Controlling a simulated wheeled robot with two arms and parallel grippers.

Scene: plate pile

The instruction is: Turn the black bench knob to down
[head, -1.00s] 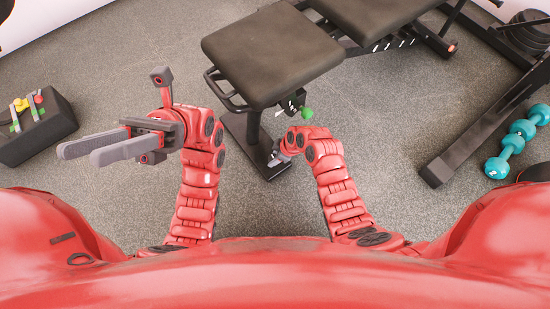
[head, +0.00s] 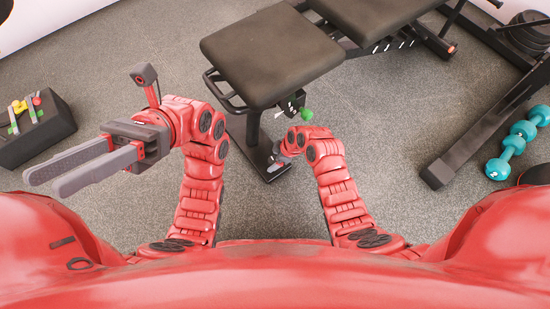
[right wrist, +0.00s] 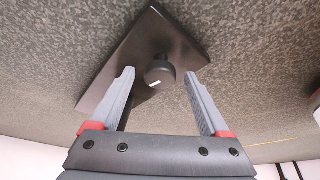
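The black bench knob (right wrist: 160,75) is a round dark knob with a short white mark on its face, seen in the right wrist view against a flat black base plate (right wrist: 120,85). My right gripper (right wrist: 163,78) is open, with one finger to each side of the knob. Gaps show between the fingers and the knob, and I see no contact. In the head view the right gripper (head: 275,165) is small beside the bench's front foot, and the knob cannot be made out there. My left gripper (head: 42,184) is open and empty over the floor at the left.
The padded black bench (head: 270,55) stands above and ahead of my right gripper, with a green knob (head: 306,114) under the seat. A black box (head: 45,135) with coloured parts lies at the left. Teal dumbbells (head: 510,150) and a black frame are at the right.

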